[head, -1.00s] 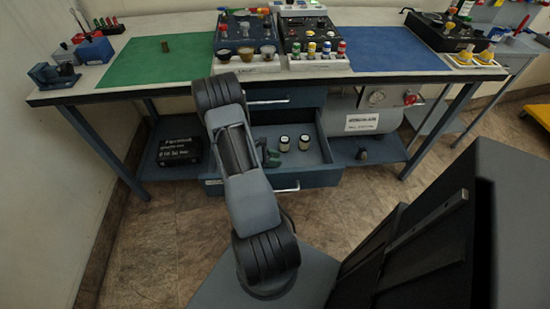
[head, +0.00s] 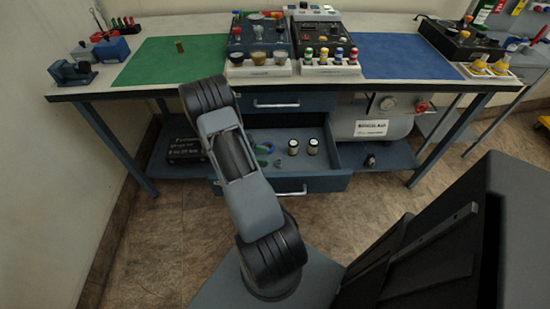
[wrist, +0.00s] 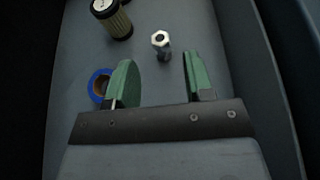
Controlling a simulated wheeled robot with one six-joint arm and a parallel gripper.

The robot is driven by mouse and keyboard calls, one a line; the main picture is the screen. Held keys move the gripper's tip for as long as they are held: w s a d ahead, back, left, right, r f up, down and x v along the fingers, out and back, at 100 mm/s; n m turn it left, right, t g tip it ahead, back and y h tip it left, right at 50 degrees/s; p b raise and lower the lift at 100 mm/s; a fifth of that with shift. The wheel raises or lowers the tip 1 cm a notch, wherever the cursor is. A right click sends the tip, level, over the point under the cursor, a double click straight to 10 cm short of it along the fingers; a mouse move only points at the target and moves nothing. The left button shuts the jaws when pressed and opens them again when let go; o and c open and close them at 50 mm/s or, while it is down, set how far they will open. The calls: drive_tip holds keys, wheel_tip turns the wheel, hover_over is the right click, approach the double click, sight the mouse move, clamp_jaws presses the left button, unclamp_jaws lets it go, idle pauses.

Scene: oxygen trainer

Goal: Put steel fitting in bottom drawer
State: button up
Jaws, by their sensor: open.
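The steel fitting (wrist: 161,44), a silver hex-headed piece with a dark bore, is inside the open bottom drawer (head: 322,184). In the head view the fitting (head: 279,163) is a small grey shape near the drawer's front. My gripper (wrist: 158,68) is open, with green fingers spread apart. In the wrist view the fitting shows beyond the fingertips, in line with the gap between them, with nothing gripped. In the head view my arm hides most of the gripper.
A closed drawer (head: 290,103) is above. The bench top carries a green mat (head: 150,62), a blue mat (head: 405,58) and several devices.

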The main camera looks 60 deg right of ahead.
drive_tip(key=shift+v, duration=1.85)
drive_tip(key=shift+w+a+r, duration=0.1)
drive_tip(key=shift+r, duration=0.05)
drive_tip(key=s+a+r+m+t+y, duration=0.1)
drive_tip(key=a+r+m+t+y, duration=0.2)
drive_tip(key=a+r+t, duration=0.4)
drive_tip(key=s+a+r+m+t+y, duration=0.1)
drive_tip(key=a+r+m+t+y, duration=0.3)
drive_tip(key=a+r, duration=0.8)
drive_tip(key=a+t, duration=0.2)
drive_tip(key=a, duration=0.6)
drive_tip(key=shift+s+a+t+y, duration=0.15)
drive_tip(key=shift+s+t+y, duration=0.1)
drive_tip(key=shift+t+y, duration=0.15)
drive_tip(key=shift+r, duration=0.15)
